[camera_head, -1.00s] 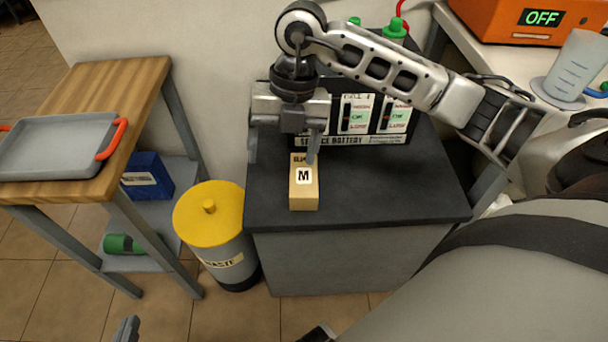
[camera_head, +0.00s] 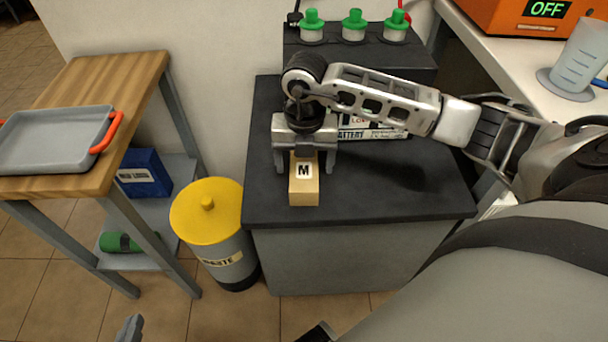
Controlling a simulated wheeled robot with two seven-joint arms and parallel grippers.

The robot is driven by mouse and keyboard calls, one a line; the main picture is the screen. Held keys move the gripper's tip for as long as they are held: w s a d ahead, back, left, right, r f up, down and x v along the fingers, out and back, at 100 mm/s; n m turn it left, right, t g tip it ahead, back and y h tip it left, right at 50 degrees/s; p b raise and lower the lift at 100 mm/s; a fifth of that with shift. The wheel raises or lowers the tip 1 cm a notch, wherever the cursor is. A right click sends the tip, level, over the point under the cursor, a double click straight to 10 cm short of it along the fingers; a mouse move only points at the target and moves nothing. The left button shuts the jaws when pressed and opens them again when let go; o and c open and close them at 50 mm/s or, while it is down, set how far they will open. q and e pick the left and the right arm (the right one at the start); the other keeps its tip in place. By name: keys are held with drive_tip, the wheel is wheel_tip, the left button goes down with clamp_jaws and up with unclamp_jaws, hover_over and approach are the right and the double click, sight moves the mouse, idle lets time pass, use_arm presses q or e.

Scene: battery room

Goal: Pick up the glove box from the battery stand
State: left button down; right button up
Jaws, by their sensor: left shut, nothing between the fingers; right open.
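The glove box (camera_head: 304,190) is a small tan box with a white "M" label. It lies on the black top of the battery stand (camera_head: 420,205), near its left side. My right gripper (camera_head: 305,168) is open above its rear part, with one finger on each side of the box. I cannot tell whether the fingers touch it. The rear of the box is hidden under the gripper. My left gripper (camera_head: 130,328) shows only as a grey tip at the bottom left edge; it is shut and empty, far from the box.
A dark battery (camera_head: 400,52) with green caps stands behind my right arm. A yellow-lidded waste bin (camera_head: 207,230) stands left of the stand. A wooden table (camera_head: 140,75) with a grey tray (camera_head: 50,140) is at far left. The stand's right front is clear.

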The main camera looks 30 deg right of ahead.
sight(304, 168)
drive_tip(key=f, duration=0.3)
drive_tip(key=shift+w, duration=0.2)
drive_tip(key=shift+d+f, duration=0.1)
drive_tip(key=shift+f, duration=0.35)
use_arm(q)
drive_tip(key=shift+w+d+f, duration=0.1)
drive_tip(key=shift+d+f, duration=0.05)
drive_tip(key=shift+f, duration=0.7)
drive_tip(key=shift+r, duration=0.15)
use_arm(e)
drive_tip(key=c, duration=1.1)
drive_tip(key=shift+r, duration=0.1)
drive_tip(key=shift+c, duration=0.2)
